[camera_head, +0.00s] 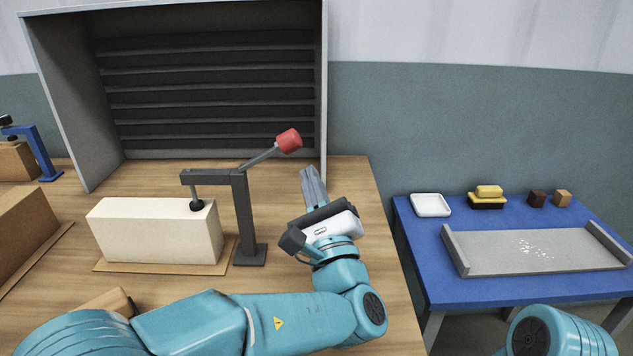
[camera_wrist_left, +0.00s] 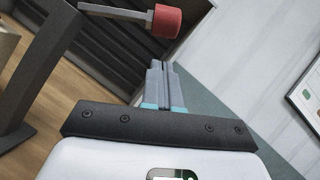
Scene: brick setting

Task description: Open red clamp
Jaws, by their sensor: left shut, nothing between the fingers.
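The red clamp is a dark grey post and arm (camera_head: 240,205) with a grey lever ending in a red knob (camera_head: 288,140). The lever slants up to the right. The clamp's black pad (camera_head: 197,204) rests on a cream block (camera_head: 150,230). My left gripper (camera_head: 308,172) is shut and empty, just below and to the right of the red knob in the head view. In the left wrist view the red knob (camera_wrist_left: 166,19) is above the fingertips (camera_wrist_left: 160,65), apart from them in the picture. Of my right arm, only a teal link shows at the lower right; its gripper is out of view.
A slatted grey cabinet (camera_head: 205,88) stands behind the clamp on the wooden table (camera_head: 345,180). A blue clamp (camera_head: 42,150) stands far left. A blue table (camera_head: 420,235) at right holds a grey tray (camera_head: 470,255), a white dish (camera_head: 430,205), a brush and small blocks.

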